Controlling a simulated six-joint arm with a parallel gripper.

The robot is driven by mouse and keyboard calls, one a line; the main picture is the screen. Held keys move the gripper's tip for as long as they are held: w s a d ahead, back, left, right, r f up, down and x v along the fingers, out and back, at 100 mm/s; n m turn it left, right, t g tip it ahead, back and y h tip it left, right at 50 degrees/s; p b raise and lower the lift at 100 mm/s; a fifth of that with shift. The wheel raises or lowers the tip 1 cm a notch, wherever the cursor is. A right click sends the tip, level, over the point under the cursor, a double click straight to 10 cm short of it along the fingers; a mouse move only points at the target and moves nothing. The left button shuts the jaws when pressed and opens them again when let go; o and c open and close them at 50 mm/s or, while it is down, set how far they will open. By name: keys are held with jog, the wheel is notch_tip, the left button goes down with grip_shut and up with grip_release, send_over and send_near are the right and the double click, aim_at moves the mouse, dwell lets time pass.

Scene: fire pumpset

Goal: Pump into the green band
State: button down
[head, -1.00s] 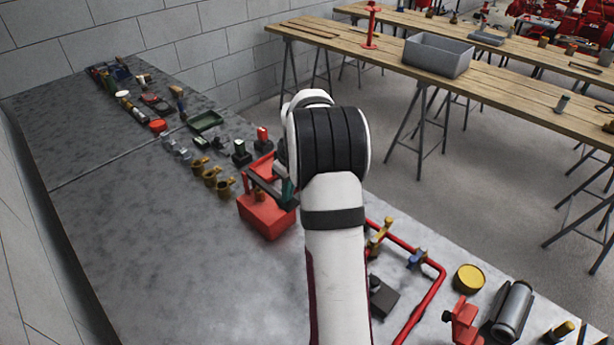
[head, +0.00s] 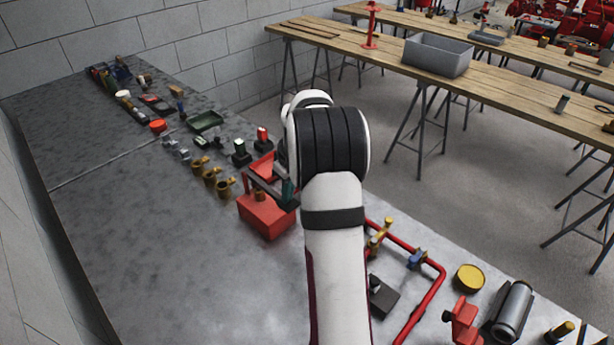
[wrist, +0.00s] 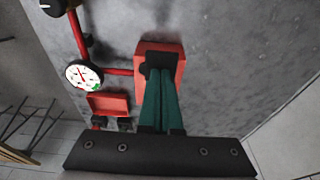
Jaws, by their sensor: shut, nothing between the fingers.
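The red pump box (head: 266,217) stands on the grey bench, left of my arm in the head view. A dark lever (head: 262,186) lies above it. The box also shows in the wrist view (wrist: 177,68), with a dark piece across its top. My gripper (wrist: 158,74) has green fingers that are shut and empty, their tips at that dark piece. I cannot tell whether they touch it. In the head view my arm hides most of the gripper. A round white gauge (wrist: 83,75) with a green band and a red needle sits on red pipe; the reading is too small to tell.
Red pipework (head: 436,283) with valves runs along the bench right of my arm. A red tray (wrist: 108,104) lies near the gauge. Brass fittings (head: 211,175) and small parts line the bench's far edge.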

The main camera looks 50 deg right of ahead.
aim_at(289, 205)
jog(key=shift+f, duration=2.1)
jog(key=shift+r, duration=2.95)
jog(key=shift+f, duration=2.95)
jog(key=shift+r, duration=2.95)
